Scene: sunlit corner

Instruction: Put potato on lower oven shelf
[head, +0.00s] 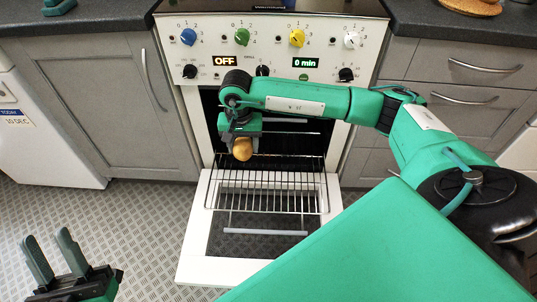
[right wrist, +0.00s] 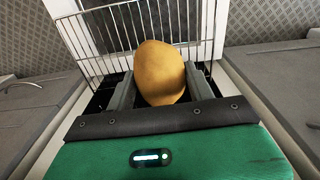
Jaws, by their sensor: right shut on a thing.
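The yellow-brown potato (head: 242,149) is between the fingers of my right gripper (head: 241,140), which is shut on it. The potato also shows in the right wrist view (right wrist: 160,73), between both fingers (right wrist: 162,92). In the head view it hangs in front of the oven opening, by the back part of a pulled-out wire shelf (head: 262,190). The shelf extends over the lowered oven door (head: 195,240). I cannot tell the gap between potato and shelf. My left gripper (head: 50,256) is open and empty, low at the left over the floor.
The oven's control panel (head: 270,50) with knobs and displays is above the opening. Another rack edge (head: 290,131) shows higher inside the oven. Grey cabinets (head: 110,100) flank the oven. The patterned floor (head: 140,215) left of the door is clear.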

